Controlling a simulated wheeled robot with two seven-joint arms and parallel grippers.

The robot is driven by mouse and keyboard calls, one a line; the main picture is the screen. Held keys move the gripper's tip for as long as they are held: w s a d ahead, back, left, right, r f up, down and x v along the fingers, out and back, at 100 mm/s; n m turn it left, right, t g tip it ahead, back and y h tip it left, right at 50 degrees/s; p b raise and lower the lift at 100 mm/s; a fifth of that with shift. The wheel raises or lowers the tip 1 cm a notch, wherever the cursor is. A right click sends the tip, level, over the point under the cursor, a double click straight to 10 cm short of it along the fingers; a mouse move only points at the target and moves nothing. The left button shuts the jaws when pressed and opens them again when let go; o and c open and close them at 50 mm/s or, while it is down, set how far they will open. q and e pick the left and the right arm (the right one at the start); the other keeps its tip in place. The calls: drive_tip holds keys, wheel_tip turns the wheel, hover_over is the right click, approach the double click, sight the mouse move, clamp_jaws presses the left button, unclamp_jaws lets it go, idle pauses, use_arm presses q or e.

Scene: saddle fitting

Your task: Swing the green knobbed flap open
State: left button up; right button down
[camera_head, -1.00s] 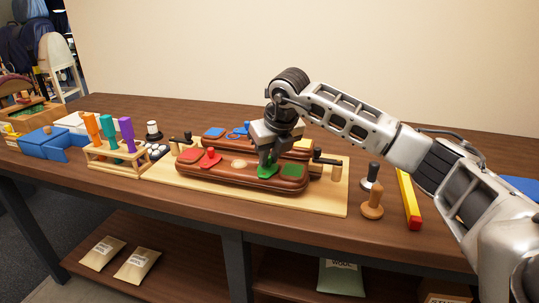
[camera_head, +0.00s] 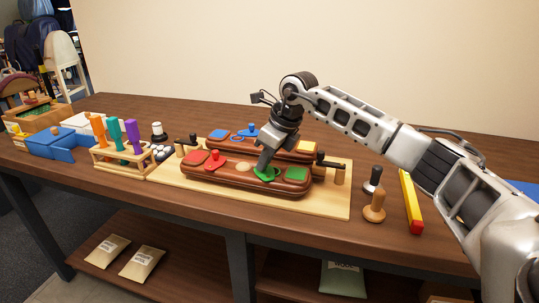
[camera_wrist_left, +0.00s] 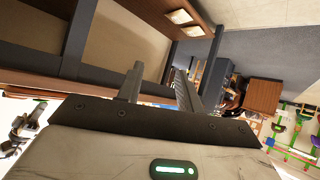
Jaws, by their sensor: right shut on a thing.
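The green knobbed flap (camera_head: 268,176) lies on the front brown saddle-like block (camera_head: 240,182), right of its middle. My right gripper (camera_head: 262,164) comes down on it from above, tilted, and is shut on its knob. The fingers hide most of the knob, and I cannot tell exactly how far the flap is turned. My left gripper (camera_wrist_left: 157,88) shows only in the left wrist view, with its fingers apart and nothing between them.
A red knobbed piece (camera_head: 215,162) and a green square pad (camera_head: 296,174) sit on the same block. A second block with a blue piece (camera_head: 247,131) lies behind.

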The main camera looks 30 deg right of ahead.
drive_tip(key=n, duration=0.1)
drive_tip(key=n+y, duration=0.1)
drive_tip(key=n, duration=0.1)
drive_tip(key=shift+w+a+r+g+p, duration=0.1)
drive_tip(key=shift+a+g+p, duration=0.2)
drive_tip(key=shift+a+p, duration=0.1)
drive_tip(key=n, duration=0.2)
drive_tip(key=shift+a+n+g+y, duration=0.3)
drive_tip(key=shift+a+g+y, duration=0.05)
drive_tip(key=shift+g+y, duration=0.05)
drive_tip(key=shift+a+n+g, duration=0.2)
drive_tip(key=shift+n+g, duration=0.1)
drive_tip(key=shift+n, duration=0.6)
drive_tip(key=n, duration=0.1)
drive_tip(key=n+g, duration=0.1)
drive_tip(key=n, duration=0.1)
drive_tip(key=a+n, duration=0.1)
drive_tip(key=shift+s+n+g, duration=0.25)
drive_tip(key=shift+n+g, duration=0.15)
use_arm(q)
drive_tip(key=shift+a+r, duration=0.1)
use_arm(e)
drive_tip(key=shift+s+a+n+g+y, duration=0.2)
drive_tip(key=shift+n+g+y, duration=0.15)
drive_tip(key=shift+n, duration=0.65)
drive_tip(key=c, duration=1.4)
unclamp_jaws()
drive_tip(key=shift+o, duration=0.2)
